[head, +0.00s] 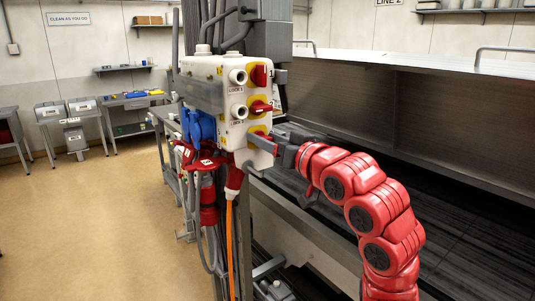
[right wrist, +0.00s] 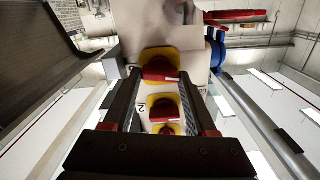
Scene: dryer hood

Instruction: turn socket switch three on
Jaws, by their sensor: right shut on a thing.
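A white socket box (head: 205,95) on a dark post has three red rotary switches on yellow plates on its right side. Switch one (head: 258,75) is at the top with its handle upright, and switch two (head: 260,107) is below it with its handle roughly level. Switch three (head: 258,131) is lowest and partly hidden by my right gripper (head: 264,143). In the right wrist view, switch three (right wrist: 160,70) lies between the fingertips, its red handle crosswise, and switch two (right wrist: 163,108) shows beyond. My right gripper is shut on switch three's handle. My left gripper is out of view.
Blue sockets (head: 198,126) and red plugs (head: 207,163) with hanging cables, one orange (head: 230,245), sit on the box's left and underside. A long metal hood or counter (head: 440,95) runs along the right. The floor (head: 90,220) at left is clear.

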